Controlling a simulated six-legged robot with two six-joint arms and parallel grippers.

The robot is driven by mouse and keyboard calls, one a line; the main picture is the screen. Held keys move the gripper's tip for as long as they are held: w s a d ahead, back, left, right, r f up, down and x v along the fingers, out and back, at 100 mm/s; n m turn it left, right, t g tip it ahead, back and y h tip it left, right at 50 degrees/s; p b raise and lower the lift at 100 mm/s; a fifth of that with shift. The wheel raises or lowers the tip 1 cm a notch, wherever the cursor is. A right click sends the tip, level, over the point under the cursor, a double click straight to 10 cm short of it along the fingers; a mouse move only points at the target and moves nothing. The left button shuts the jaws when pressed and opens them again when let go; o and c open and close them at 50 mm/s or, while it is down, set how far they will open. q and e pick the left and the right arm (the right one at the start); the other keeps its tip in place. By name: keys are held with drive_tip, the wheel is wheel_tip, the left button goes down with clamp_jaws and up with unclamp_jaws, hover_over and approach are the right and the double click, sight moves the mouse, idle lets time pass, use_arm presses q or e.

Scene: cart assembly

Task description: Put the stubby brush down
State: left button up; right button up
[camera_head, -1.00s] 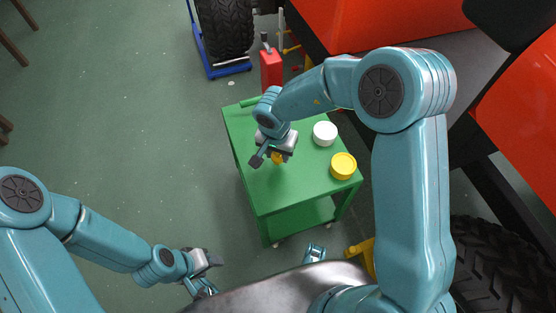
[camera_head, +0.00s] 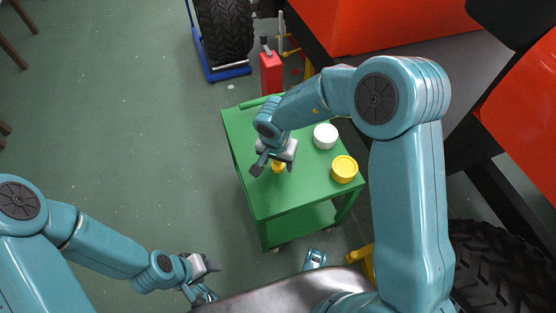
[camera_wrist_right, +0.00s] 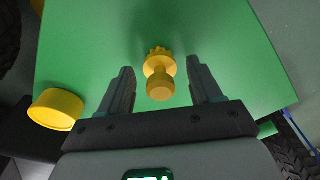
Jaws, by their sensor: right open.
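The stubby brush (camera_wrist_right: 160,77) is yellow, with a round knob toward the wrist camera and a wider toothed head beyond it. It appears to rest on the green cart top (camera_wrist_right: 215,40). In the head view the brush (camera_head: 279,167) shows just under my right gripper (camera_head: 272,162), partly hidden by it. In the right wrist view my right gripper (camera_wrist_right: 161,78) is open, one finger on each side of the brush with a gap at both sides. My left gripper (camera_head: 208,278) is low at the left, away from the cart; its jaw opening is unclear.
A yellow round container (camera_head: 344,169) and a white one (camera_head: 325,136) stand on the cart, right of my right gripper. A red jack-like object (camera_head: 271,72) and a wheel on a blue stand (camera_head: 225,72) are behind the cart. Open floor lies to the left.

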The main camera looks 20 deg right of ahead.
sight(276, 169)
wheel_tip(276, 169, up, 12)
drive_tip(key=s+p, duration=0.1)
drive_tip(key=p, duration=0.5)
drive_tip(key=shift+a+f, duration=0.15)
drive_tip(key=shift+a, duration=0.3)
drive_tip(key=shift+s, duration=0.1)
